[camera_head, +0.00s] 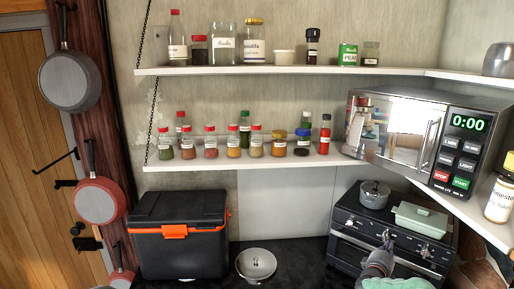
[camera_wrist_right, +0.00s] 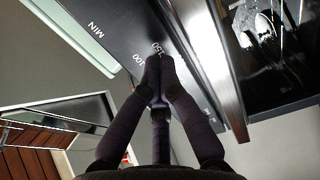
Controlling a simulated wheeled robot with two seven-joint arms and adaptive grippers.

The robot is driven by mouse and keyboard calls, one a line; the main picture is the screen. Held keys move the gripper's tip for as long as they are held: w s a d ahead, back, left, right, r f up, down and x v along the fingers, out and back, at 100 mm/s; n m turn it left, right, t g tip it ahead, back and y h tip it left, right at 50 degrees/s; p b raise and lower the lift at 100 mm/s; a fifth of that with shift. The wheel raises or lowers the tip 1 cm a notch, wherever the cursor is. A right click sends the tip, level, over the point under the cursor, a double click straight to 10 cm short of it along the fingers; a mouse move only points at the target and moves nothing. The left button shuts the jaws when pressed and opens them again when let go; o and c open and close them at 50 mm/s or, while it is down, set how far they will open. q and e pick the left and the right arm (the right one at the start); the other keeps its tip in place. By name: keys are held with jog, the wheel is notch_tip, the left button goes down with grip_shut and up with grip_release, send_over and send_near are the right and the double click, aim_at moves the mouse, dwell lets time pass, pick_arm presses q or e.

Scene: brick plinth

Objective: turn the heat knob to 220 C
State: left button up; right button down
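The black oven (camera_head: 345,228) stands on the counter at the lower right in the head view. A small pale knob (camera_head: 424,251) shows on its front top strip. My right gripper (camera_head: 388,244) is at that strip, left of this knob. In the right wrist view the dark panel (camera_wrist_right: 118,25) carries the prints MIN, 100 and one partly covered number. There my right gripper's fingertips (camera_wrist_right: 158,62) are together close to the panel, beside the 100. No heat knob shows at the tips; the fingers may hide it. The 220 mark is not visible. My left gripper is out of view.
A grey pot (camera_head: 374,195) and a pale green dish (camera_head: 419,219) stand on the oven. A microwave (camera_head: 400,131) is above. A metal lid (camera_head: 256,264) and a black cooler (camera_head: 180,245) are to the left. Spice jars line the shelf (camera_head: 230,164).

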dwell(0.4)
jog(key=p+v, duration=0.1)
jog(key=v, duration=0.5)
jog(key=shift+s+d, duration=0.25)
jog(key=shift+s, duration=0.05)
jog(key=shift+f, duration=0.2)
